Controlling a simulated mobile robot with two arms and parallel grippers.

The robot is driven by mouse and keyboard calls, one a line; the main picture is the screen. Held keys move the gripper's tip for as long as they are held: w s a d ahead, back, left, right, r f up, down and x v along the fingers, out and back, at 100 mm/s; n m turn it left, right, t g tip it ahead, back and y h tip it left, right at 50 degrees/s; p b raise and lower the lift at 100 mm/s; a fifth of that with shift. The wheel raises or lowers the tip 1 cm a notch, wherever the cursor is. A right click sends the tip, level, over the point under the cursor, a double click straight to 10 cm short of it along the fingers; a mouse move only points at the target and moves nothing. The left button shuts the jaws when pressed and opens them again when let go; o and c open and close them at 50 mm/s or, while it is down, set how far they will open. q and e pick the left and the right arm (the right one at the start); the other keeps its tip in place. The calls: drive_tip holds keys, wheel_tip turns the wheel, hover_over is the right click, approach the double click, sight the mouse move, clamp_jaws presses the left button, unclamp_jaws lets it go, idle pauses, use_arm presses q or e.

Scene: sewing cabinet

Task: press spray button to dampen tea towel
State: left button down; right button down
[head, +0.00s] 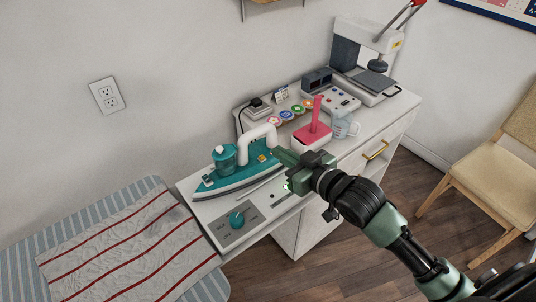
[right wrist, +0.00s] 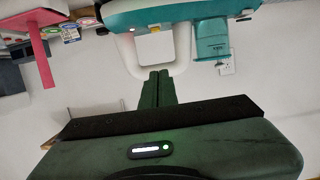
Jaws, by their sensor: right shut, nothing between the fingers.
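A teal iron (head: 240,172) with a white handle (head: 258,136) rests on the white cabinet top. A small orange-yellow patch, possibly the spray button (head: 262,158), shows on its body under the handle; it also shows in the right wrist view (right wrist: 155,29). My right gripper (head: 277,154) is shut and empty, its tips close beside the handle's right end. In the right wrist view its fingers (right wrist: 158,74) point at the handle opening; I cannot tell whether they touch. The white tea towel (head: 120,243) with red stripes lies flat on the ironing board. My left gripper is out of view.
A dial panel (head: 237,220) is in front of the iron. A pink block with an upright post (head: 313,136), a clear measuring cup (head: 343,126), coloured discs (head: 285,115) and a white machine (head: 365,60) stand farther right. The blue-striped ironing board (head: 38,227) is at left.

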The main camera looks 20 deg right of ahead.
drive_tip(key=p, duration=0.1)
hover_over(262, 157)
drive_tip(key=s+d, duration=0.1)
drive_tip(key=s, duration=0.1)
drive_tip(key=shift+w+f, duration=0.1)
drive_tip(key=shift+f, duration=0.5)
wheel_tip(262, 157, down, 3)
drive_tip(key=shift+r, duration=0.1)
drive_tip(key=shift+s+f, duration=0.25)
drive_tip(key=shift+f, duration=0.45)
